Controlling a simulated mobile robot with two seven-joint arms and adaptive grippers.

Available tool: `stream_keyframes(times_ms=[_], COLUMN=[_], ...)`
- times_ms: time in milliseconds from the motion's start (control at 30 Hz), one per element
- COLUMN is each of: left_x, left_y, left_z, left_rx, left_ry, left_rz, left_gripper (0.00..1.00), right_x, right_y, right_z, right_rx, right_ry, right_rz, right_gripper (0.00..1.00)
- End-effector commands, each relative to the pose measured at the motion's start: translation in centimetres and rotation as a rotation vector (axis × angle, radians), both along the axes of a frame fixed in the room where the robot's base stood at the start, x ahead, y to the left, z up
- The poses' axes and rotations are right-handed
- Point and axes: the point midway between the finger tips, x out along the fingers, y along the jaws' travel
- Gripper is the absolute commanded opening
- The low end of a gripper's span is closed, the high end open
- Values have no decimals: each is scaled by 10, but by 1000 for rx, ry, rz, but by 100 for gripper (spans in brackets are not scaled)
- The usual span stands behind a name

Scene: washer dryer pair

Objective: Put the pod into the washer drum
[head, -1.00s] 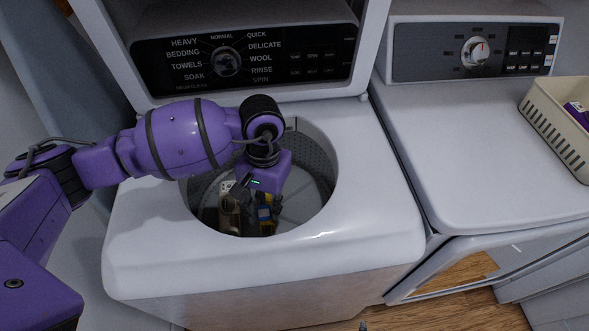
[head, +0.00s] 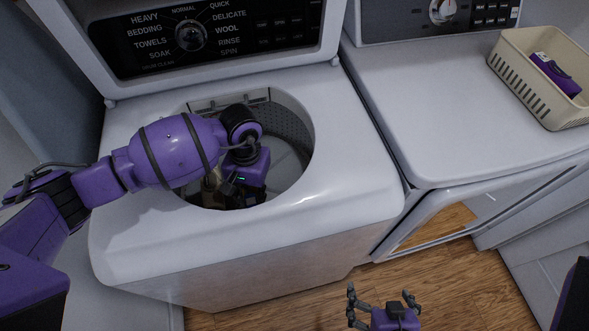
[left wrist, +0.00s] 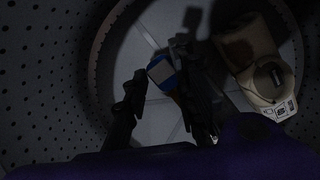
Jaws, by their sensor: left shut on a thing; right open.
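The washer drum (head: 291,130) is open, its round mouth in the white top of the left machine. My left arm reaches into it, and my left gripper (left wrist: 162,78) is down inside the drum. In the left wrist view the gripper is shut on a small blue thing (left wrist: 161,70), which looks like the pod. In the head view the pod is hidden behind the gripper and the drum's rim. My right gripper (head: 381,303) is open and empty, low in front of the machines.
A beige item with a printed tag (left wrist: 263,80) lies in the drum beside the gripper, and partly shows in the head view. A cream basket (head: 512,76) holding a purple item (head: 555,74) stands on the right-hand machine. That machine's top is otherwise clear.

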Motion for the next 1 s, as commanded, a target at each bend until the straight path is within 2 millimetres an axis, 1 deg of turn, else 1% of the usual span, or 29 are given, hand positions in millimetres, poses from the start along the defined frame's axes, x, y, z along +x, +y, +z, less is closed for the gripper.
stream_keyframes(times_ms=[33, 200, 400, 433, 500, 567, 867, 967, 1000], left_x=[-2, -1, -2, -2, -2, -3, -2, -2, -1], left_y=[0, 1, 1, 1, 1, 1, 0, 0, -1], left_z=[-5, -10, -14, -14, -14, -15, -13, -6, -1], left_rx=[1, 1, 1, 1, 1, 1, 0, -1, -2], left_ry=[5, 4, 4, 4, 5, 6, 6, 3, 1], left_rz=[0, 0, 1, 1, 1, 1, 0, 0, 1], left_gripper=[9, 9, 9, 28, 37, 44, 44, 44, 44], right_x=[-2, -3, -1, -1, -1, 0, 2, 7, 10], right_y=[0, -2, -4, -3, -3, -2, -1, -1, 0], right_z=[-3, -7, -7, -7, -7, -6, -5, 1, 6], right_rx=[-1, -4, -5, -5, -3, -1, 0, 0, 1], right_ry=[5, 6, 1, 0, -1, -2, -7, -15, -21], right_rz=[1, -1, -7, -8, -10, -12, -12, -10, -10], right_gripper=[100, 100, 100, 100, 100, 100, 100, 100, 100])
